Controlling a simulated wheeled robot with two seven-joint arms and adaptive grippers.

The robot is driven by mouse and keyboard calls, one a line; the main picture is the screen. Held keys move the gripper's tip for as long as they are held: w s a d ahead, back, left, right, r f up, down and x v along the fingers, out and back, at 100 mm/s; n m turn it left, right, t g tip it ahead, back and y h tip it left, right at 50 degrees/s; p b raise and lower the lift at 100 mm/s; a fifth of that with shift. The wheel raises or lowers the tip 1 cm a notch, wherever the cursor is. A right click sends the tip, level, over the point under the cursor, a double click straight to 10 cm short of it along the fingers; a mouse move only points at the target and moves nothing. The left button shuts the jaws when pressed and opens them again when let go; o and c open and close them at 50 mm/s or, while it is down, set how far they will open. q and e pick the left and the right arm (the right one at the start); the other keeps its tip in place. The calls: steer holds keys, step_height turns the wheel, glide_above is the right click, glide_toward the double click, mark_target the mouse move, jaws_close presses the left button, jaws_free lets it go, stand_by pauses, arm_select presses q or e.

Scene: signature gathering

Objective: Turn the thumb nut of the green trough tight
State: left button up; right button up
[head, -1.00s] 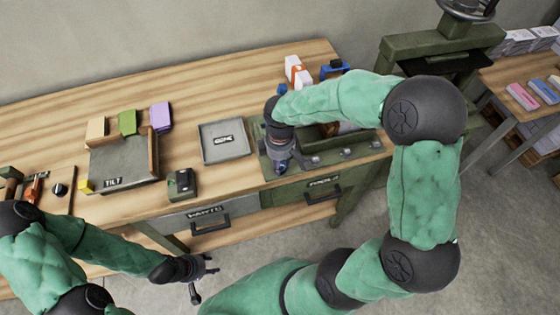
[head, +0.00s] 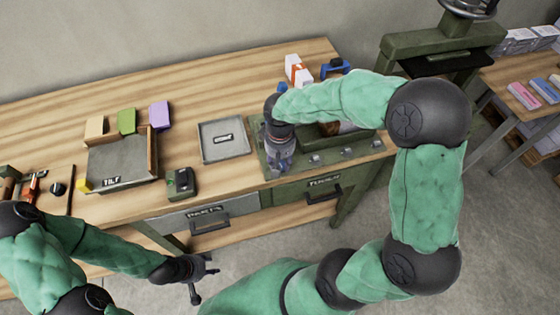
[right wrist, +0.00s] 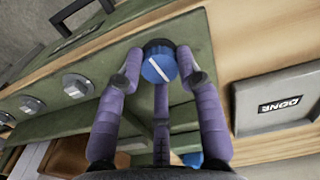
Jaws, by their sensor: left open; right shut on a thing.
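The green trough (head: 354,151) stands at the right end of the workbench. Its blue thumb nut (right wrist: 159,62) has a white line across its top and shows in the right wrist view. My right gripper (right wrist: 160,78) is shut on the blue thumb nut, its purple fingers around it from the sides and below. In the head view my right gripper (head: 280,168) points down at the trough's front left part and hides the nut. My left gripper (head: 200,278) is open and empty, in front of the bench and away from the trough.
Several grey knobs (right wrist: 75,85) line the trough's front edge. A grey tray marked DONE (head: 223,139) lies left of it, with a TILT tray (head: 120,165) and a small dark green device (head: 181,182) further left. White and orange boxes (head: 298,70) stand behind.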

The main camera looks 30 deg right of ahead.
mark_target(280, 164)
steer(key=shift+m, duration=0.9)
steer(key=o, duration=1.1)
steer(key=shift+o, duration=0.2)
step_height(280, 164, up, 12)
